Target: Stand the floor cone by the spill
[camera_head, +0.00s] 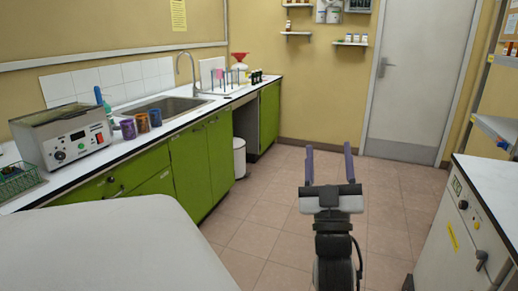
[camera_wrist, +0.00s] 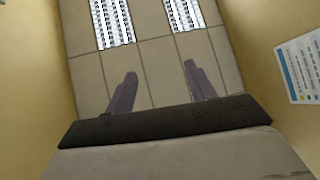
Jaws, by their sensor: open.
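My gripper (camera_head: 329,160) is in the lower middle of the head view, raised in front of the tiled floor. Its two purple-grey fingers are spread apart with nothing between them. The fingers also show in the wrist view (camera_wrist: 160,70), open and empty. I see no floor cone and no spill in either view.
A green counter (camera_head: 203,165) with a sink (camera_head: 165,108) runs along the left. A white bin (camera_head: 239,158) stands under it. A white cabinet (camera_head: 450,235) is at right, a grey door (camera_head: 418,75) at back. Pinkish floor tiles (camera_head: 265,205) between them look clear.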

